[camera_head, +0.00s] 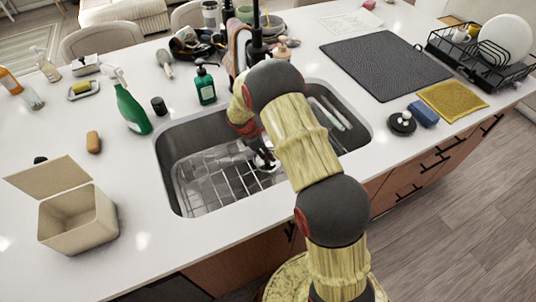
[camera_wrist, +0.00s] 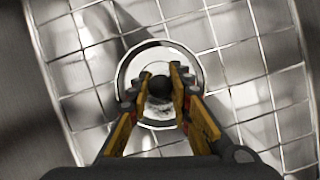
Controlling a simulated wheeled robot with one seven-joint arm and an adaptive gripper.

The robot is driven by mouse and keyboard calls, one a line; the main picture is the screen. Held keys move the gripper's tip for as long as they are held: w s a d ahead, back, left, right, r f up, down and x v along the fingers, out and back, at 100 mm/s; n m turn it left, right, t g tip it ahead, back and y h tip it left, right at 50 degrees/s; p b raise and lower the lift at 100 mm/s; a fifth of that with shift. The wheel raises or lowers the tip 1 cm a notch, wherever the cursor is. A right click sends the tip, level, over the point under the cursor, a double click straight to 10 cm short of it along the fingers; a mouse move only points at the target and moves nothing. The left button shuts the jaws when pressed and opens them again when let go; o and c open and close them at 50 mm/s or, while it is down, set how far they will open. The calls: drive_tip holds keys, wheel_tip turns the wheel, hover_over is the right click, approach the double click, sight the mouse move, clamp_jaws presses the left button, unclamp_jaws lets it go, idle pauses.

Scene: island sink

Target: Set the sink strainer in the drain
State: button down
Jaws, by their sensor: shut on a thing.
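The sink strainer (camera_wrist: 158,108) is a pale round metal disc with a dark ball knob (camera_wrist: 159,87) at its middle. My gripper (camera_wrist: 160,82) is shut on that knob, one finger on each side, pointing down into the sink. In the head view my gripper (camera_head: 258,150) is low in the steel sink basin (camera_head: 185,165), with the strainer (camera_head: 265,164) just below it. A bright round rim (camera_wrist: 124,70) surrounds the strainer in the wrist view, within the wire grid. I cannot tell whether the strainer touches the drain; the drain itself is mostly hidden beneath it.
A wire rack (camera_head: 225,178) covers the basin floor. Black faucet (camera_head: 257,45) stands behind the sink, close to my arm. Green bottle (camera_head: 132,110) and soap dispenser (camera_head: 204,86) stand left and behind. A black round stopper (camera_head: 402,122) and blue sponge (camera_head: 423,113) lie right.

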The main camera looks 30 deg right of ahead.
drive_tip(key=shift+f, duration=0.25)
drive_tip(key=c, duration=1.5)
unclamp_jaws()
drive_tip(key=shift+c, duration=0.2)
drive_tip(key=shift+r, duration=0.1)
drive_tip(key=v, duration=1.2)
